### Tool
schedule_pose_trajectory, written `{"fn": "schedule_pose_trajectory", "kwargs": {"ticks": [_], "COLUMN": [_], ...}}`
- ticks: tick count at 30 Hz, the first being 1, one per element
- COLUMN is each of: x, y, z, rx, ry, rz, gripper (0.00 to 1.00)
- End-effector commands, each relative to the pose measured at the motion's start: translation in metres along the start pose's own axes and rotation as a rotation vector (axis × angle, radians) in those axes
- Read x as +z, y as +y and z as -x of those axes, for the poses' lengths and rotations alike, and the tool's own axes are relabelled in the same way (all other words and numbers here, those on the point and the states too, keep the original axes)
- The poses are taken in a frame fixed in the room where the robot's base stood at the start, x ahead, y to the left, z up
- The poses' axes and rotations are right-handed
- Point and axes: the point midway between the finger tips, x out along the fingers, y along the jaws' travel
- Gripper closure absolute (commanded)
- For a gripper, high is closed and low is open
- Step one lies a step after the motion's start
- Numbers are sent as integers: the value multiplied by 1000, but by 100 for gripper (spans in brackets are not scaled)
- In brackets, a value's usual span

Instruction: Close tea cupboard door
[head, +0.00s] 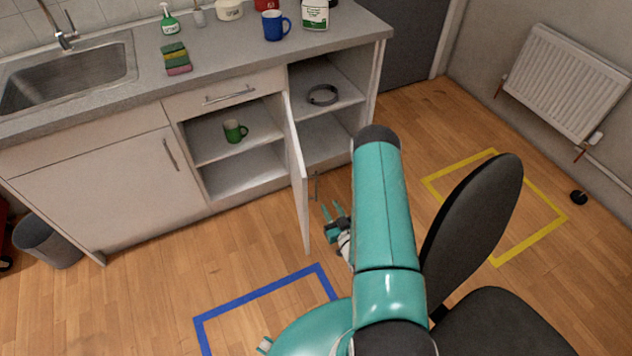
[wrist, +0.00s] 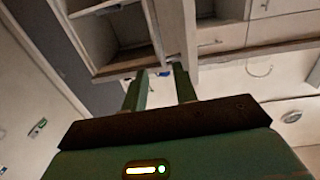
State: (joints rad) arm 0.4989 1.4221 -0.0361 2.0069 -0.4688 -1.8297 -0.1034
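The white cupboard door (head: 298,165) stands swung open in the head view, seen nearly edge-on, jutting out from the counter unit. Its metal handle (head: 316,186) is on the right-hand face. Behind it are open shelves, one with a green mug (head: 234,131) to the left and one with a dark ring-shaped item (head: 323,95) to the right. My gripper (head: 332,209) is low, just right of the door's outer part, with a small gap apparent. The wrist view shows its two green fingers (wrist: 163,78) apart with nothing between them; a pale panel, likely the door (wrist: 178,36), lies just beyond. Contact cannot be told.
A black chair (head: 474,228) stands close right of my arm. A radiator (head: 567,82) is on the right wall. Blue (head: 262,289) and yellow (head: 530,242) tape outlines mark the floor. A grey bin (head: 48,240) is at the left. Floor left of the door is clear.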

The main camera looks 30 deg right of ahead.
Motion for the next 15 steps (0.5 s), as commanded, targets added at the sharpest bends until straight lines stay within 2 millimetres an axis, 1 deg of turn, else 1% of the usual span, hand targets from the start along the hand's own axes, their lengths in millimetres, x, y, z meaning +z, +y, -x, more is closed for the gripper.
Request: {"fn": "schedule_pose_trajectory", "kwargs": {"ticks": [2,5,8,11,15], "x": [4,4,4,2,2], "y": [0,0,0,0,0], "z": [6,2,-9,-27,-55], "rx": [3,3,3,3,3], "ry": [12,18,19,20,20], "rz": [-7,-8,-6,-6,-6], "gripper": [71,71,71,71,71]}}
